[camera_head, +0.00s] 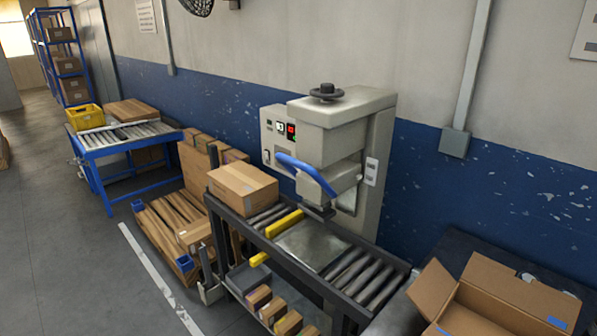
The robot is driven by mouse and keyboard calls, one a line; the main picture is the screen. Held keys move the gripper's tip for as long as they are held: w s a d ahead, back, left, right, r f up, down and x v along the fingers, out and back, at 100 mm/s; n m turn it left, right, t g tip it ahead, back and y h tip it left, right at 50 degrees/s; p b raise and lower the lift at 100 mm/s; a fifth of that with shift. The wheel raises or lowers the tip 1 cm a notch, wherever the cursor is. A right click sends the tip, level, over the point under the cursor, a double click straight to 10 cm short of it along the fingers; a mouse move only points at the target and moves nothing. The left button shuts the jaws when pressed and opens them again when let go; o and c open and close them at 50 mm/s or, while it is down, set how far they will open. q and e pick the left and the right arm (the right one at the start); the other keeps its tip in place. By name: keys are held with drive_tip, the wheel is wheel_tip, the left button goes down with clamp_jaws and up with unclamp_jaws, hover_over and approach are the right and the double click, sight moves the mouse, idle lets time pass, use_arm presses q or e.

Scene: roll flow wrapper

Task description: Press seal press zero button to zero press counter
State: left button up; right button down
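The seal press (330,135) stands in the middle against the wall, a grey-beige machine with a round black knob on top and a blue curved handle (306,173) at its front. A small control panel (285,131) with dark displays, one with red digits, is on its left face. The digits and individual buttons are too small to read, so I cannot tell which is the zero button. Neither of my grippers shows in the head view.
A roller conveyor (368,277) runs under the press, with a closed carton (242,188) at its left end and a yellow bar (284,223) across it. An open carton (490,300) is at front right. A blue-framed roller table (123,138) stands at left. The floor at left is clear.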

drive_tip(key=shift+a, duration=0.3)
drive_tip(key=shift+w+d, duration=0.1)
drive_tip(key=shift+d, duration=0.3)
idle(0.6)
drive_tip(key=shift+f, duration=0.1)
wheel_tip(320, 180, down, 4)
drive_tip(key=b, duration=0.4)
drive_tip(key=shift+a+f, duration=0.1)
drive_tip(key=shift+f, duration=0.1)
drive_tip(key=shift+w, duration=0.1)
